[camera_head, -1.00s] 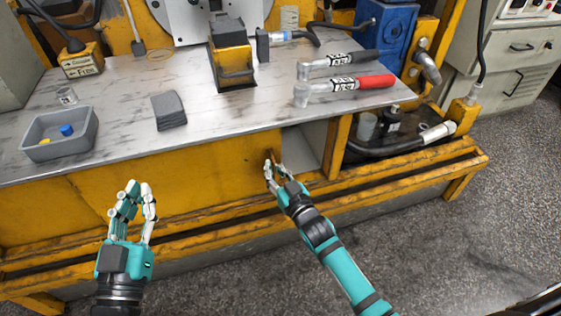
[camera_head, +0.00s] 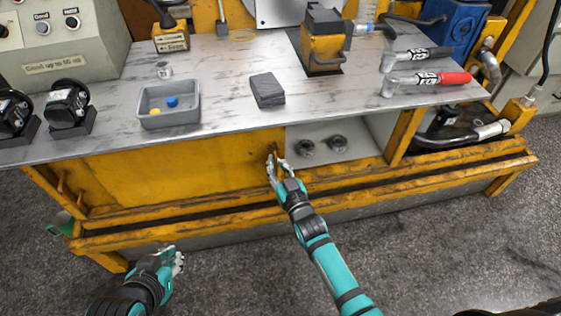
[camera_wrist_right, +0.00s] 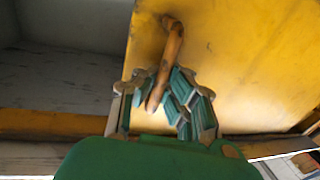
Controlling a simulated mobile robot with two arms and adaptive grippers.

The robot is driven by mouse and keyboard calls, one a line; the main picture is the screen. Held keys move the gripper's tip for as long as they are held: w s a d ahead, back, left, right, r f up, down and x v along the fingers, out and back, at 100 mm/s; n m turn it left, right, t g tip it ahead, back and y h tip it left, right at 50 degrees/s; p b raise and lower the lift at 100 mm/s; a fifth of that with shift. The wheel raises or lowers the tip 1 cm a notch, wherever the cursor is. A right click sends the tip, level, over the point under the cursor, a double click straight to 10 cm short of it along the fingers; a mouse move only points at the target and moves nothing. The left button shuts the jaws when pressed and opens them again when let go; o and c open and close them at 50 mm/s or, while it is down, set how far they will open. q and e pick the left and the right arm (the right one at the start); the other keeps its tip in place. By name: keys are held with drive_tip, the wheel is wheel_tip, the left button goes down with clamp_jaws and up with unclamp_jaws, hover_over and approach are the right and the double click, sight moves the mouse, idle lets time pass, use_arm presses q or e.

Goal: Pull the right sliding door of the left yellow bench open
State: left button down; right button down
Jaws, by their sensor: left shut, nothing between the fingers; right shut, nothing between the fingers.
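The yellow bench's right sliding door (camera_head: 200,170) stands slid to the left, with a wide opening (camera_head: 365,130) to the right of its edge. Its bar handle (camera_wrist_right: 167,65) is near that edge in the right wrist view. My right gripper (camera_head: 276,165) is at the handle; in the right wrist view its fingers (camera_wrist_right: 160,105) are closed in beside the handle's lower end. Whether they touch it I cannot tell. My left gripper (camera_head: 175,262) is shut and empty, low in front of the bench at the left.
The benchtop (camera_head: 225,75) holds a grey bin (camera_head: 168,118), a grey block (camera_head: 267,90) and two torque wrenches (camera_head: 430,78). A yellow rail (camera_head: 330,190) runs along the bench's lower front.

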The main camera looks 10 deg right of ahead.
drive_tip(key=shift+s+a+f, duration=0.2)
drive_tip(key=shift+a+f, duration=0.05)
drive_tip(key=shift+f, duration=0.05)
drive_tip(key=c, duration=1.4)
unclamp_jaws()
drive_tip(key=shift+d+r, duration=0.1)
drive_tip(key=shift+r, duration=0.15)
drive_tip(key=v, duration=1.2)
